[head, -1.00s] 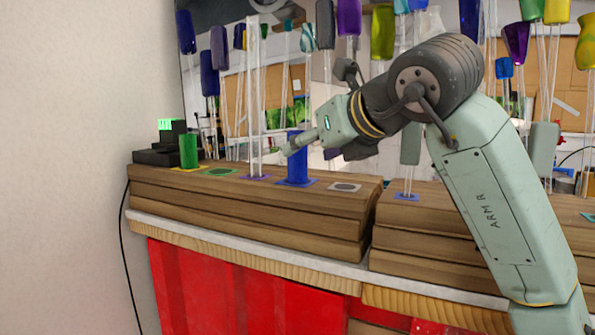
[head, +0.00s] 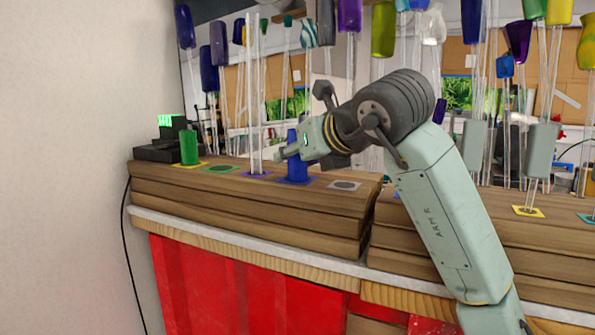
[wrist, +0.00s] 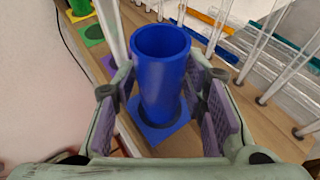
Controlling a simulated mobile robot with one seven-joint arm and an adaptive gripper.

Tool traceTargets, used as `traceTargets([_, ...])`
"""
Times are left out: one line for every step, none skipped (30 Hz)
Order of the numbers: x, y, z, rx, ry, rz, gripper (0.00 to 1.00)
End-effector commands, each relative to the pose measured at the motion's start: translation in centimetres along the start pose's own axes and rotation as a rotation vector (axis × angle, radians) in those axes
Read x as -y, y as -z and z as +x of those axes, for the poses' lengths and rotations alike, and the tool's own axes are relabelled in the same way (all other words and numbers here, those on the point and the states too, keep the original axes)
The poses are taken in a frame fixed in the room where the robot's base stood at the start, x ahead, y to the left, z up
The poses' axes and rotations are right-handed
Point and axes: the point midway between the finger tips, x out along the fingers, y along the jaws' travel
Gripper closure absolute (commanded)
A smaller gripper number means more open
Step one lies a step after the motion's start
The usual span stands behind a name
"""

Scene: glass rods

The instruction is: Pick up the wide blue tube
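The wide blue tube (head: 294,170) stands upright on a blue square mat (head: 296,181) on the wooden ledge. My gripper (head: 290,152) is at the upper part of the tube and hides some of it in the head view. In the wrist view, the blue tube (wrist: 161,80) stands on its blue mat (wrist: 160,132), between the two purple-padded fingers of my gripper (wrist: 168,112). The fingers are spread, with a gap visible on both sides of the tube.
A tall clear rod (head: 254,100) stands just left of the tube; it also shows close to the left finger in the wrist view (wrist: 110,32). A green tube (head: 189,147) is further left. An empty grey mat (head: 344,185) lies to the right. Hanging coloured glass is behind.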

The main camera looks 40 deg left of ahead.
Motion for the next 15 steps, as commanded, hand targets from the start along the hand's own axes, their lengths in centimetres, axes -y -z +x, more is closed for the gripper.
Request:
traceTargets([0.00, -0.01, -0.02, 0.000, 0.000, 0.000, 0.67])
traceTargets([0.00, -0.01, -0.02, 0.000, 0.000, 0.000, 0.69])
traceTargets([0.00, -0.01, -0.02, 0.000, 0.000, 0.000, 0.71])
traceTargets([0.00, -0.01, -0.02, 0.000, 0.000, 0.000, 0.73])
traceTargets([-0.01, -0.01, -0.02, 0.000, 0.000, 0.000, 0.75])
traceTargets([0.00, -0.01, -0.02, 0.000, 0.000, 0.000, 0.78])
traceTargets([0.00, -0.01, -0.02, 0.000, 0.000, 0.000, 0.80])
traceTargets([-0.01, -0.01, -0.02, 0.000, 0.000, 0.000, 0.82])
traceTargets([-0.01, -0.01, -0.02, 0.000, 0.000, 0.000, 0.85])
traceTargets([-0.01, -0.01, -0.02, 0.000, 0.000, 0.000, 0.87])
traceTargets([-0.01, -0.01, -0.02, 0.000, 0.000, 0.000, 0.89])
traceTargets([-0.01, -0.01, -0.03, 0.000, 0.000, 0.000, 0.91])
traceTargets([-0.01, -0.01, -0.03, 0.000, 0.000, 0.000, 0.93])
traceTargets([-0.01, -0.01, -0.03, 0.000, 0.000, 0.000, 0.95])
traceTargets([-0.01, -0.01, -0.03, 0.000, 0.000, 0.000, 0.98])
